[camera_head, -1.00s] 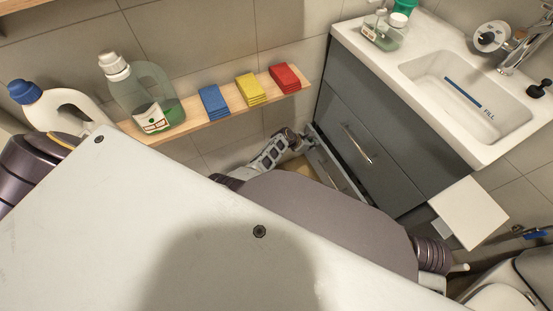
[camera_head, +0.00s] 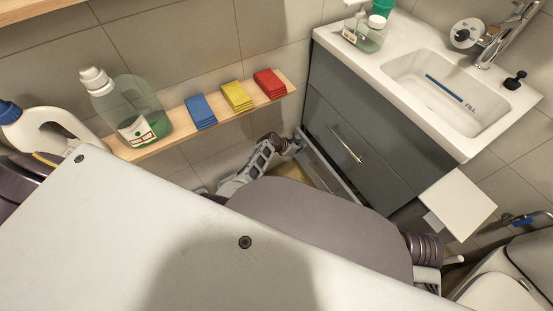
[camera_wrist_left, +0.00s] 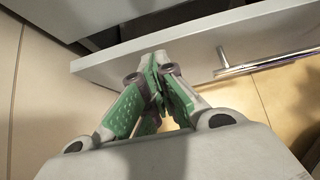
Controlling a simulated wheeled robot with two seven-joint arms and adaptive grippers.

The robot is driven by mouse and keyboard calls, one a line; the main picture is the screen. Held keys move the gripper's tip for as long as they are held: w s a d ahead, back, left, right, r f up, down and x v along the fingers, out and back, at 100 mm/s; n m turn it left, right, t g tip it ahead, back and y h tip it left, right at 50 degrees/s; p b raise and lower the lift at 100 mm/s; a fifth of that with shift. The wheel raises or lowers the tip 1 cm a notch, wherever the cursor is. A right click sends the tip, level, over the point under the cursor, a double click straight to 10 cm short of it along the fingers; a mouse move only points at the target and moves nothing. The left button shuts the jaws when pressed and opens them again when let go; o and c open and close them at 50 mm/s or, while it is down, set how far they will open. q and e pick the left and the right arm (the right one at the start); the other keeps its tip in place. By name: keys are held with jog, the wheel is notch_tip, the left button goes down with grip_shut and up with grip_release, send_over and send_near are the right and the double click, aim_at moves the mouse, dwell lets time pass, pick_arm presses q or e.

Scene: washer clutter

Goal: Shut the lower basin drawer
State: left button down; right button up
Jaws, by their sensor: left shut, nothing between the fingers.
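The lower basin drawer (camera_head: 322,170) stands partly open under the grey basin cabinet, its front panel out from the cabinet body. In the left wrist view its pale front panel (camera_wrist_left: 195,60) crosses the picture, with a bar handle (camera_wrist_left: 268,62) to the right and a dark gap behind the panel. My left gripper (camera_head: 293,145) is at the left end of this drawer front. In the left wrist view its green-padded fingertips (camera_wrist_left: 158,68) are together and empty, close against the panel's outer side; whether they touch I cannot tell. My right gripper is not in view.
The upper drawer (camera_head: 350,140) looks shut. A wooden shelf (camera_head: 170,143) on the wall holds bottles and coloured cloths left of the cabinet. A white square panel (camera_head: 458,205) juts out near the cabinet's right end. My own body hides much of the floor.

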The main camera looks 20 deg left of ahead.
pick_arm(q)
jog(key=s+a, duration=0.7)
jog(key=s, duration=0.3)
jog(key=shift+s+a+r, duration=0.2)
jog(key=shift+a+r, duration=0.1)
jog(key=shift+w+r, duration=0.1)
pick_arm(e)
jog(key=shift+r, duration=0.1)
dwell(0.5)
